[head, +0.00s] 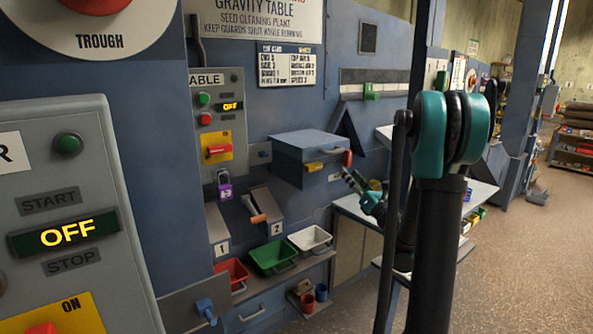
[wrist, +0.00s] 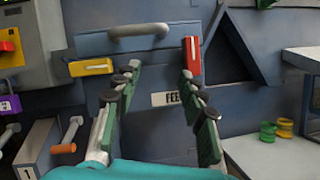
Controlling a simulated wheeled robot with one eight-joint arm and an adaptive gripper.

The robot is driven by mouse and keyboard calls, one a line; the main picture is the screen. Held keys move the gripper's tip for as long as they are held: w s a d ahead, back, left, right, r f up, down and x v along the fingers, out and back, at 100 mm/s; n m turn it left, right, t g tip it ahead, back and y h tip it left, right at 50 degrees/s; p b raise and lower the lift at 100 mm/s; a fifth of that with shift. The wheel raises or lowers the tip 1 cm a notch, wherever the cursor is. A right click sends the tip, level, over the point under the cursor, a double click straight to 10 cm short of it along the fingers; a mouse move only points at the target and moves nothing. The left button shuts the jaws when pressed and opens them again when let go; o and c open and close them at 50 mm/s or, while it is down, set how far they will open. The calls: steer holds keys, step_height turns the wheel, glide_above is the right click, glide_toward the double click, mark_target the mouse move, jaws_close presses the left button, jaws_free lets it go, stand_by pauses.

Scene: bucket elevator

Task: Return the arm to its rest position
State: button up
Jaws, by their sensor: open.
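My arm, with a teal elbow joint and a dark upright link, stands at the right of centre in the head view. My gripper (head: 355,181) is at the arm's far end, in front of the blue machine wall. In the wrist view my gripper (wrist: 162,75) has its two green-padded fingers spread apart with nothing between them. Beyond them is a blue feed box (wrist: 90,43) with a grey handle (wrist: 138,30), a yellow latch (wrist: 91,67) and a red lever (wrist: 193,60). In the head view the feed box (head: 300,150) is just left of my gripper.
A control panel (head: 60,200) reading OFF stands close at the left. A shelf holds red (head: 231,273), green (head: 272,258) and white (head: 310,239) bins below numbered chutes. A purple padlock (head: 225,192) hangs from the table panel. Open floor (head: 530,250) lies to the right.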

steer(key=d+m+h, duration=0.6)
steer(key=m+h, duration=0.5)
steer(key=m, duration=0.6)
steer(key=s+d+f+m+g+h, duration=0.25)
steer(key=s+f+m+g, duration=0.3)
steer(key=m, duration=0.55)
steer(key=s+a+f+m+g+y, duration=0.1)
steer(key=s+a+f+m+g, duration=0.2)
steer(key=s+f, duration=0.3)
steer(key=s+a+f+m+g+y, duration=0.1)
steer(key=s+a+f+m+g, duration=0.1)
steer(key=s+f, duration=0.5)
steer(key=s+a+f+m+g+y, duration=0.1)
steer(key=s+a+f+m+g, duration=0.2)
steer(key=s+f, duration=0.4)
steer(key=s+m+g, duration=0.1)
steer(key=s+g, duration=0.1)
steer(key=s, duration=0.7)
steer(key=shift+s+a+m, duration=0.25)
steer(key=shift+a+m, duration=0.05)
steer(key=shift+m, duration=0.1)
steer(key=shift+o, duration=0.4)
steer(key=shift+r, duration=0.1)
